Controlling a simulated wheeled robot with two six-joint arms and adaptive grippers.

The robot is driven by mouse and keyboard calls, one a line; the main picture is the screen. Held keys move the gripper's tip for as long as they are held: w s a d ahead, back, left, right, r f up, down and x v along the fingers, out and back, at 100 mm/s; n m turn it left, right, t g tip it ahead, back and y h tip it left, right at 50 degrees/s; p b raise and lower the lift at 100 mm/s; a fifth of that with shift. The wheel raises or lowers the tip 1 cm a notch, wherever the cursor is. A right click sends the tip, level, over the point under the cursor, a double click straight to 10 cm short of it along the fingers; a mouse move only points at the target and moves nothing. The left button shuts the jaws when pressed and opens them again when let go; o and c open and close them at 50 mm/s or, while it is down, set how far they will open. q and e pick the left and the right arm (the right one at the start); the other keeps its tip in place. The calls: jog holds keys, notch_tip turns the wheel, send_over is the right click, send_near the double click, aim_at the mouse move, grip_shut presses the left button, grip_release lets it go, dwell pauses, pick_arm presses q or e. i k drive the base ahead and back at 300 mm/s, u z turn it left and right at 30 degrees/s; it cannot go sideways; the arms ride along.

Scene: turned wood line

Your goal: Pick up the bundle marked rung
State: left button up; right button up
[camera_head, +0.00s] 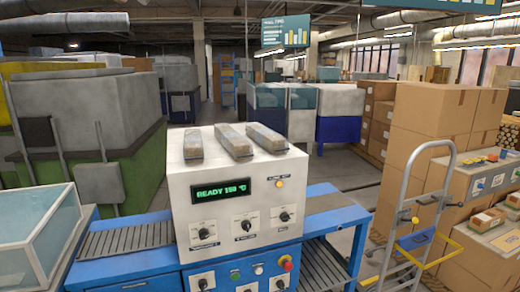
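Three long bundles lie side by side on top of a white machine (180,220): a left bundle (193,143), a middle bundle (234,141) and a right bundle (266,138). They look greyish brown and wrapped. No marking can be read on any of them, so I cannot tell which one is marked rung. Small brown items (486,220) lie on a carton at the right; their marks are also too small to read. Neither of my grippers is in view.
The machine's lit display reads READY with a temperature. It stands on a blue conveyor (120,263) with rollers at both sides. A glass-sided box (40,235) is at the left. A hand truck (423,190) and stacked cartons (432,108) stand at the right.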

aim_at(275, 144)
jog(key=u, duration=0.95)
jog(key=i, duration=0.9)
jog(key=z, duration=0.1)
